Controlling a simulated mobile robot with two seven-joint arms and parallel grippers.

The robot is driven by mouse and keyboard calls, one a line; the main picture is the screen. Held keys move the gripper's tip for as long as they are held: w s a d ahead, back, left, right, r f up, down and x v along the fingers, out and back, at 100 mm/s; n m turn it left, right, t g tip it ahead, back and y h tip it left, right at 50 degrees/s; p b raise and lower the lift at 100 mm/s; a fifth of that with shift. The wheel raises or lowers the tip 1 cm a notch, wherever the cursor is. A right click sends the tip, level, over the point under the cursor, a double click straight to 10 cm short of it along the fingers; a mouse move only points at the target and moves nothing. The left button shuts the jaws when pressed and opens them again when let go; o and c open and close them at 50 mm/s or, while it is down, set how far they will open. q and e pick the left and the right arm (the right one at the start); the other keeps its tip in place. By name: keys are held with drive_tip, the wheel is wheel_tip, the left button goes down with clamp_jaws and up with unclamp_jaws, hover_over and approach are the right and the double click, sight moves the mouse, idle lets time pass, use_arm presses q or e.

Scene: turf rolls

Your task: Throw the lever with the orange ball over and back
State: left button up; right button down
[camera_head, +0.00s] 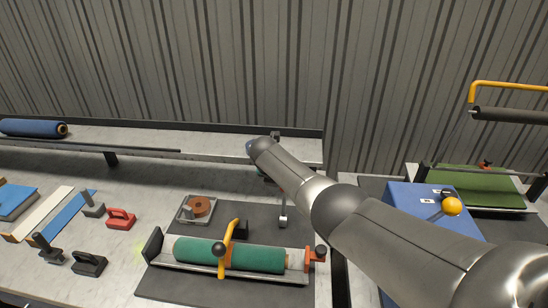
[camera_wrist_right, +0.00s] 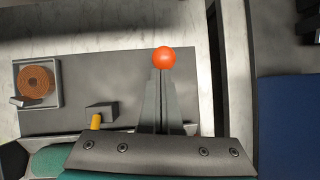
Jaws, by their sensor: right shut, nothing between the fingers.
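An orange ball (camera_wrist_right: 163,59) shows in the right wrist view, over the dark mat and right of the small tray with the brown ring. My right gripper (camera_wrist_right: 162,72) is shut and empty. Its tapered fingertips line up with the ball's near edge; I cannot tell if they touch it. In the head view my right arm crosses in front of this spot and hides the ball. A thin grey post with a pale foot (camera_head: 283,221) shows just below the arm there; I cannot tell if it is the lever. My left gripper is in neither view.
A green roll (camera_head: 200,251) lies in a cradle with a yellow handle (camera_head: 228,242). The brown ring (camera_head: 199,206) sits in its tray. A blue box (camera_head: 400,203) carries another lever with a yellow ball (camera_head: 452,206). A raised shelf (camera_head: 215,138) runs behind.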

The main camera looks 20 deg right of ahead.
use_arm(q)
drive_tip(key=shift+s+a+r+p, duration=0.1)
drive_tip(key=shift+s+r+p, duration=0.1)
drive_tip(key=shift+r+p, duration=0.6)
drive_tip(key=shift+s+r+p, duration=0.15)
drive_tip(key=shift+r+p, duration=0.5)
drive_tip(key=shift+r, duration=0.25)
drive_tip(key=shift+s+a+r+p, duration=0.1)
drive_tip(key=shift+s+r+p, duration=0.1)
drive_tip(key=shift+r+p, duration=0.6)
use_arm(e)
drive_tip(key=w+d+r+v, duration=0.1)
drive_tip(key=w+v, duration=0.1)
drive_tip(key=v, duration=0.9)
drive_tip(key=shift+r, duration=0.2)
drive_tip(key=shift+s+a, duration=0.1)
